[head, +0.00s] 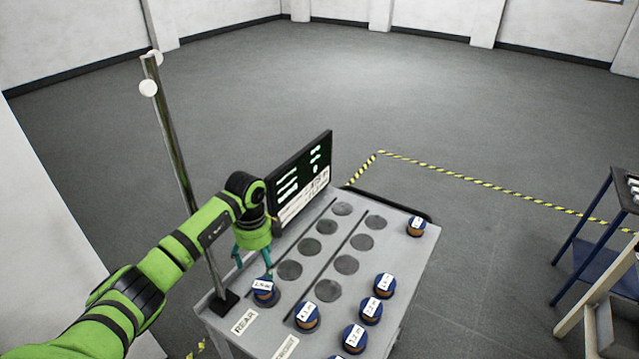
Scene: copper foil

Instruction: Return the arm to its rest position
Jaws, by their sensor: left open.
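My left arm, green and black, reaches in from the lower left. My left gripper (253,259) points down over the left side of the grey table (395,262). Its teal fingers are apart with nothing seen between them. A blue-topped copper foil roll (264,290) with a white label stands just below the fingers, near the REAR label (244,322). I cannot tell whether the fingers touch it. Other such rolls stand on the table's front and right, including one at the far right corner (416,226). My right gripper is not in view.
A black screen (302,178) with green marks stands at the table's back left, close to my wrist. A metal pole (178,150) rises at the left edge. Several grey round spots on the table are empty. A blue-framed stand (590,250) is at the right. The floor behind is clear.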

